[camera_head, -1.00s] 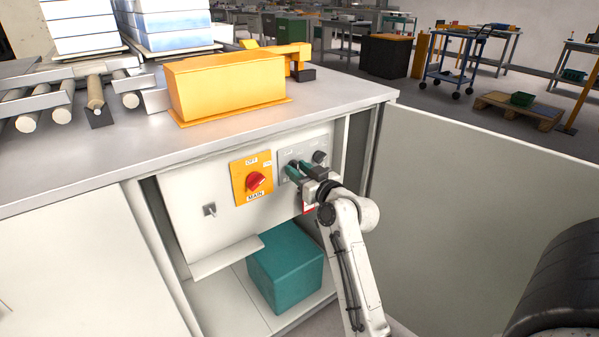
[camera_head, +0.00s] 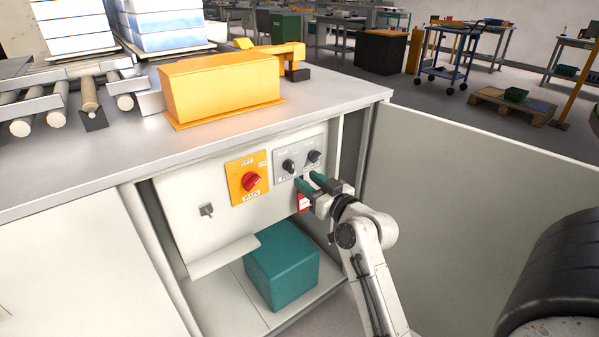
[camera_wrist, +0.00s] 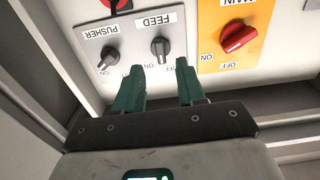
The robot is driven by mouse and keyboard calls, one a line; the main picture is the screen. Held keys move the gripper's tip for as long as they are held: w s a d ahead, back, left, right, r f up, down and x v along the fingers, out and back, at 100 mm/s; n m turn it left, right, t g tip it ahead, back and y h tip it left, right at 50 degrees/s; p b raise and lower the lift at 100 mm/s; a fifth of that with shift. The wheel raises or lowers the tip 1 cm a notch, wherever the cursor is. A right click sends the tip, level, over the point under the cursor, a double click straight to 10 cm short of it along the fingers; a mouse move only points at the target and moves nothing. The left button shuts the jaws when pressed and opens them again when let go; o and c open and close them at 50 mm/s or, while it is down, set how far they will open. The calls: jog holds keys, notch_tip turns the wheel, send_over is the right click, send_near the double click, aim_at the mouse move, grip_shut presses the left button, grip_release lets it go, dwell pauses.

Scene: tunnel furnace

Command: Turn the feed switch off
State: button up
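The feed switch is a black rotary knob (camera_head: 289,166) on a grey plate (camera_head: 301,151). In the wrist view the feed knob (camera_wrist: 160,48) sits beside its FEED label, its grip roughly upright in the picture. An ON mark shows near it; the mark on its other side is partly hidden by a finger. My gripper (camera_head: 311,181) is open and empty, just below and in front of the plate. In the wrist view the feed knob lies beyond the gap between the green fingertips (camera_wrist: 159,68), apart from them.
The similar pusher knob (camera_wrist: 108,58) is beside the feed knob. The red main switch (camera_head: 251,182) is on a yellow plate on the other side. The cabinet's side post (camera_head: 361,150) and a large pale panel (camera_head: 470,200) bound the right. A teal box (camera_head: 282,266) stands below.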

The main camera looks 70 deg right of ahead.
jog(key=v, duration=0.4)
jog(key=shift+s+a, duration=0.1)
jog(key=shift+s, duration=0.05)
dwell(0.5)
jog(key=w+a+f+n+g+y, duration=0.2)
jog(key=a+f+g+y, duration=0.15)
jog(key=a+f, duration=0.4)
jog(key=w+a+f+n+g+y, duration=0.2)
jog(key=a+f+y, duration=0.35)
jog(key=a, duration=0.35)
jog(key=s+a+f+n+g, duration=0.2)
jog(key=s+a+f+g, duration=0.65)
jog(key=s+a, duration=0.35)
notch_tip(320, 180, up, 27)
jog(key=a+p, duration=0.1)
jog(key=p, duration=2.6)
jog(key=shift+s+a+p, duration=0.2)
jog(key=shift+s+p, duration=0.05)
jog(key=shift+p, duration=0.1)
